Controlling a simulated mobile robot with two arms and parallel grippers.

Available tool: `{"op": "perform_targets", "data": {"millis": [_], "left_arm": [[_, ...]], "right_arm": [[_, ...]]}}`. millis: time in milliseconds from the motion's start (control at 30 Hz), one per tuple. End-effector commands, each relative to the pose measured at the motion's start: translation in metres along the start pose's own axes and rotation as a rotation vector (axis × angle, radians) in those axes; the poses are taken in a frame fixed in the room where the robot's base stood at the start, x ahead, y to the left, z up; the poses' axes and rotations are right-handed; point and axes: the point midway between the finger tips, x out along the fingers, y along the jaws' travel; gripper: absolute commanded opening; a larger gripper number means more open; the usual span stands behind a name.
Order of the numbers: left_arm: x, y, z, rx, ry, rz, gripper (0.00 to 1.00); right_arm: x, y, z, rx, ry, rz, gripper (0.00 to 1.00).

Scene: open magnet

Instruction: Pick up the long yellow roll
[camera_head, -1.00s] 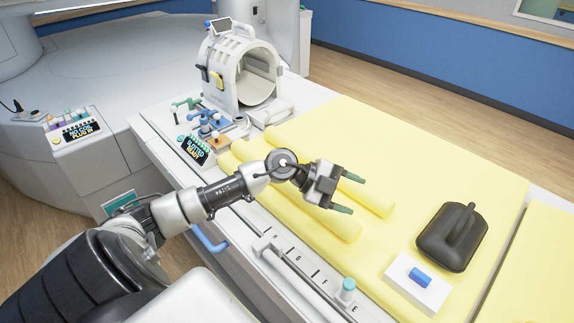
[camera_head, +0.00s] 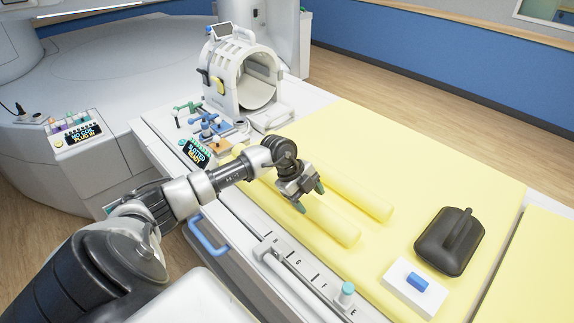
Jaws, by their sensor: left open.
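Two long yellow rolls lie side by side on the yellow mat (camera_head: 440,170) of the table. The nearer roll (camera_head: 338,226) runs from the upper left toward the lower right, and my left arm hides part of it. The farther roll (camera_head: 362,198) lies roughly parallel behind it, also partly hidden. My left gripper (camera_head: 310,197) is open and empty, its fingers pointing down over the nearer roll. I cannot tell whether the fingers touch it. My right gripper is out of view.
A white ring-shaped coil (camera_head: 237,65) stands at the table's far end, with small blue and green parts (camera_head: 210,125) beside it. A dark handled block (camera_head: 450,242) and a white box with a blue piece (camera_head: 416,283) sit at the right. The mat behind the rolls is clear.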

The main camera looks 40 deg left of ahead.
Motion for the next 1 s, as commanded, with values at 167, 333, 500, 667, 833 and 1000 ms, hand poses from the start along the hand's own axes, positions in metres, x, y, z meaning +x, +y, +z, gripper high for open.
{"op": "perform_targets", "data": {"millis": [167, 333, 500, 667, 833, 1000], "left_arm": [[0.027, 0.001, -0.004, -0.002, 0.004, 0.003, 0.63], [0.039, 0.001, -0.002, 0.001, 0.001, 0.001, 0.63], [0.040, 0.001, -0.002, 0.001, 0.001, 0.001, 0.63], [0.039, 0.001, -0.002, 0.001, 0.001, 0.001, 0.43], [0.039, 0.001, -0.002, 0.001, 0.001, 0.000, 0.32], [0.038, 0.001, -0.002, 0.002, 0.001, 0.000, 0.31]], "right_arm": [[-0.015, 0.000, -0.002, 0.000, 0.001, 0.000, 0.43], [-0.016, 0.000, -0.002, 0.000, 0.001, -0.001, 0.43], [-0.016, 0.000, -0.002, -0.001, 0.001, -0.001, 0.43], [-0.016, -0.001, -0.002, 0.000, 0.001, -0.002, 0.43], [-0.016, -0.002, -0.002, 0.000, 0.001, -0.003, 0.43], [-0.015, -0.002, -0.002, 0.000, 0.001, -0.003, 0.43]]}}
